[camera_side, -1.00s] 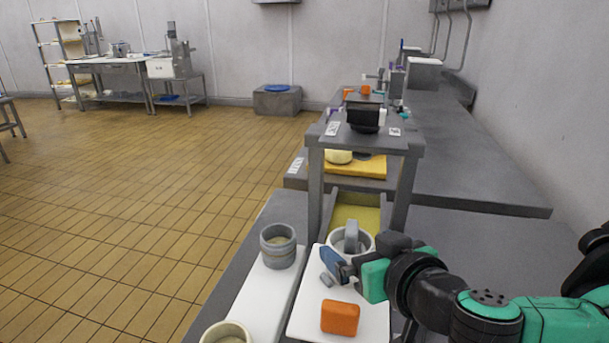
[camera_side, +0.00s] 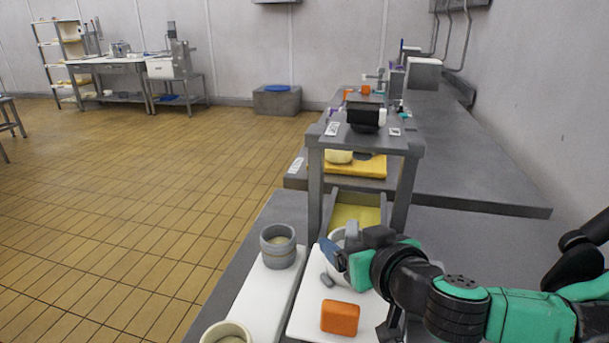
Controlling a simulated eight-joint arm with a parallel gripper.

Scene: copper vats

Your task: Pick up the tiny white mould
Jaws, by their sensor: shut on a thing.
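The white round mould (camera_side: 336,237) is at the far end of the white board, mostly hidden behind my gripper. Only its left rim and part of its wall show. My gripper (camera_side: 339,252) is at the mould, with its blue-tipped finger on the near left side. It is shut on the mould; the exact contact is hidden. I cannot tell whether the mould is clear of the board.
An orange block (camera_side: 340,317) and a small grey piece (camera_side: 327,281) lie on the white board (camera_side: 305,315). A grey ringed mould (camera_side: 278,246) stands to the left. A cream mould (camera_side: 226,334) is at the bottom edge. A grey stand (camera_side: 316,185) rises just behind.

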